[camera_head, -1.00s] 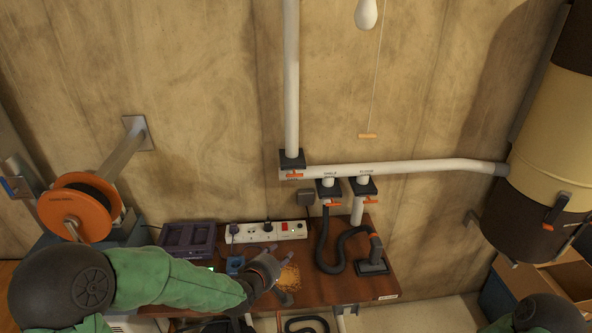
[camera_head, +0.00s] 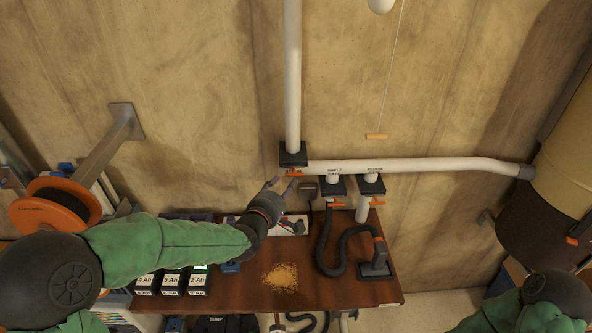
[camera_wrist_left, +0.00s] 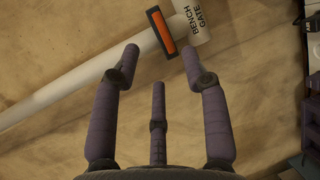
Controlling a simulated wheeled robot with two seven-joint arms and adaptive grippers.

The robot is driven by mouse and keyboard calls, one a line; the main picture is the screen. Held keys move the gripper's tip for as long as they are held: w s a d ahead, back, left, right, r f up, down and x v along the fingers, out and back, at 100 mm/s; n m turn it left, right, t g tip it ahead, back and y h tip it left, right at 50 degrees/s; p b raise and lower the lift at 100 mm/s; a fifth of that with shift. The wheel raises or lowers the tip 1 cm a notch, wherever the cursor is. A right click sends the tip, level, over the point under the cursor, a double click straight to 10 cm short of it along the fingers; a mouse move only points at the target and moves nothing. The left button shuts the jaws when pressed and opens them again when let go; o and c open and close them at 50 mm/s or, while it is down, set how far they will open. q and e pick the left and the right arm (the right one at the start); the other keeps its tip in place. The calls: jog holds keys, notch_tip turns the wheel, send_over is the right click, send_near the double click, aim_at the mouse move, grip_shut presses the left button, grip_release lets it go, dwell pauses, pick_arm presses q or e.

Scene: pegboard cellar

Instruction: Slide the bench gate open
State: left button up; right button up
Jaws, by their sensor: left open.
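The bench gate (camera_head: 293,153) is a dark block at the foot of the vertical white pipe, with an orange handle (camera_head: 294,173) on its lower side. In the left wrist view the orange handle (camera_wrist_left: 160,31) sits on the white pipe beside the "BENCH GATE" label (camera_wrist_left: 200,20), just beyond my fingertips. My left gripper (camera_head: 281,184) is open and empty, just below the handle; its spread fingers also show in the left wrist view (camera_wrist_left: 160,62). They appear apart from the handle. My right gripper is out of view; only part of that arm shows at lower right.
Two other gates with orange handles, the shelf gate (camera_head: 333,186) and another (camera_head: 372,184), hang close on the right. Below are a bench (camera_head: 330,287) with a sawdust pile (camera_head: 282,277), a black hose (camera_head: 328,248) and a power strip (camera_head: 290,225). A pull cord handle (camera_head: 377,136) hangs above.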

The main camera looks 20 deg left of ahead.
aim_at(295, 173)
pick_arm(q)
jog(key=x, duration=0.9)
jog(key=shift+w+p, duration=0.15)
jog(key=shift+p, duration=0.25)
jog(key=shift+c, duration=0.3)
